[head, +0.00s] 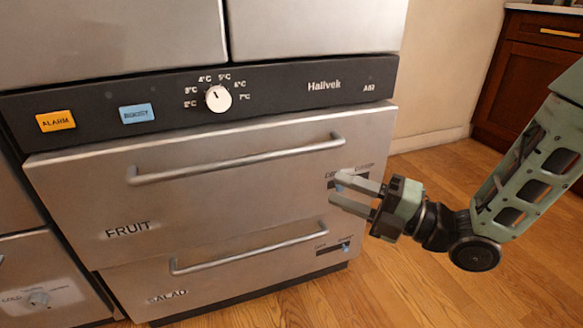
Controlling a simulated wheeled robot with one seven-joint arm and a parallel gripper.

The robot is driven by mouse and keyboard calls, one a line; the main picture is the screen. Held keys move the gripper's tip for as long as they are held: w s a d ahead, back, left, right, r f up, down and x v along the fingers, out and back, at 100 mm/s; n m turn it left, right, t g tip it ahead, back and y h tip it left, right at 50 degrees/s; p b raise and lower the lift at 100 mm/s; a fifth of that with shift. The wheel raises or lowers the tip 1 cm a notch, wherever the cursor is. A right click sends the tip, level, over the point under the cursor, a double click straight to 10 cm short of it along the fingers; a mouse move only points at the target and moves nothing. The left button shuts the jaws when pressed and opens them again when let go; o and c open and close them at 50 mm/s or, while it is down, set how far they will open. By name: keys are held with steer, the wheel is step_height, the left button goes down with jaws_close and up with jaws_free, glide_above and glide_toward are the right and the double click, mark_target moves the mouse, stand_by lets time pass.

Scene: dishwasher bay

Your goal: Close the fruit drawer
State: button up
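The fruit drawer (235,190) is the upper steel drawer, labelled FRUIT at its lower left. Its front stands out a little beyond the control panel above and the drawer below, so it looks partly open. Its bar handle (235,160) runs across the upper part of the front. My gripper (335,188) is at the drawer's right end, below and right of the handle. Its two fingers are apart, with nothing seen between them, and point left toward the front. They partly cover a slider label. I cannot tell whether they touch the drawer.
The salad drawer (215,268) with its own handle sits directly below. Above is a dark control panel (290,92) with a white dial (218,98), an orange ALARM button (56,121) and a blue BOOST button (137,112). The wooden floor (400,290) at the right is clear. A brown cabinet (530,70) stands behind.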

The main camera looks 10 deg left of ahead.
mark_target(264, 161)
steer(key=b+x, duration=0.4)
steer(key=x, duration=1.3)
steer(key=shift+a+r+b, duration=0.15)
steer(key=shift+b, duration=0.15)
steer(key=shift+c, duration=0.4)
jaws_close()
steer(key=shift+w, duration=0.1)
